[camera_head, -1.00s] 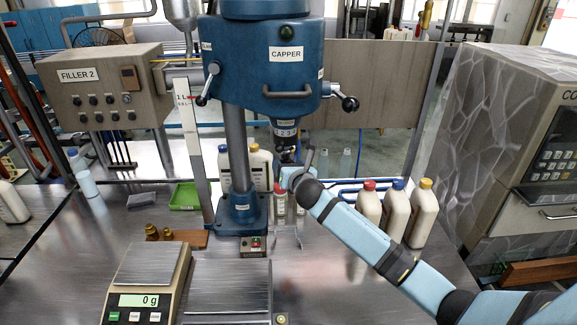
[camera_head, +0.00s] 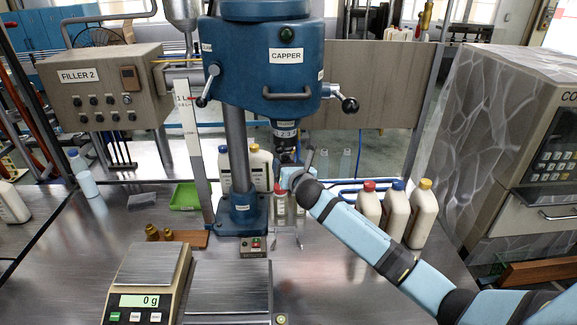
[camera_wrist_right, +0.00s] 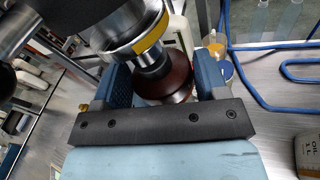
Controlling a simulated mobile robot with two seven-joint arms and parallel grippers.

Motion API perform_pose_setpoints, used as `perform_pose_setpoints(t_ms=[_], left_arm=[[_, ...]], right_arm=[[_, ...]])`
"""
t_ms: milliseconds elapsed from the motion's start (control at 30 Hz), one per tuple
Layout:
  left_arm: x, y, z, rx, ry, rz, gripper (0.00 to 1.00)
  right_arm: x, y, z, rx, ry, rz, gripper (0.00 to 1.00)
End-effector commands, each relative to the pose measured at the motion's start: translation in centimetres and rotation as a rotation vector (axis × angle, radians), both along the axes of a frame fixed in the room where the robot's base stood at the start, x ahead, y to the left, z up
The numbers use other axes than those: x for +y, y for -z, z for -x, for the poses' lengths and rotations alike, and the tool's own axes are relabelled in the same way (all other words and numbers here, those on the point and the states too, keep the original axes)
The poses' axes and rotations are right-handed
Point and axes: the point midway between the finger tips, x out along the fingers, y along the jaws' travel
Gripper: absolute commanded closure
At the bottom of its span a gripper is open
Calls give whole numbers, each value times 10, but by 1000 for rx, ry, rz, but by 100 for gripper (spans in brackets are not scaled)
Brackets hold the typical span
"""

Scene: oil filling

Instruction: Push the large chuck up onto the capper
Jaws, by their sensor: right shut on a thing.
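The capper (camera_head: 262,70) is a blue press head on a column at the back centre, its spindle (camera_head: 285,129) pointing down. My right gripper (camera_head: 287,160) is at the spindle's lower end. In the right wrist view its two blue fingers (camera_wrist_right: 163,85) are shut on the large chuck (camera_wrist_right: 167,84), a dark red-brown rounded piece. The chuck sits directly under the spindle's dark shaft and yellow-ringed collar (camera_wrist_right: 149,37). Whether it is fully seated is hard to tell. The chuck is mostly hidden by my gripper in the head view. My left gripper is not in view.
Bottles also stand behind the capper column (camera_head: 235,150). A scale (camera_head: 146,280) and a metal plate (camera_head: 229,290) are in front. A green tray (camera_head: 185,196) lies left.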

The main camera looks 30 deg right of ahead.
Motion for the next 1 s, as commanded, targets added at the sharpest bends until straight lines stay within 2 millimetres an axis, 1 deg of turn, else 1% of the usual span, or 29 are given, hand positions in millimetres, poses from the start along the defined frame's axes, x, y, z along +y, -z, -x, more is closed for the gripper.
perform_pose_setpoints(t_ms=[633, 967, 1000], left_arm=[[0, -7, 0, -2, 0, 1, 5], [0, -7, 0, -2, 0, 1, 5], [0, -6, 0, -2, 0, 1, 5]], right_arm=[[0, -4, 0, -1, 0, 0, 83], [0, -2, 0, 0, 0, -4, 83], [0, -2, 0, 0, -1, -4, 26]])
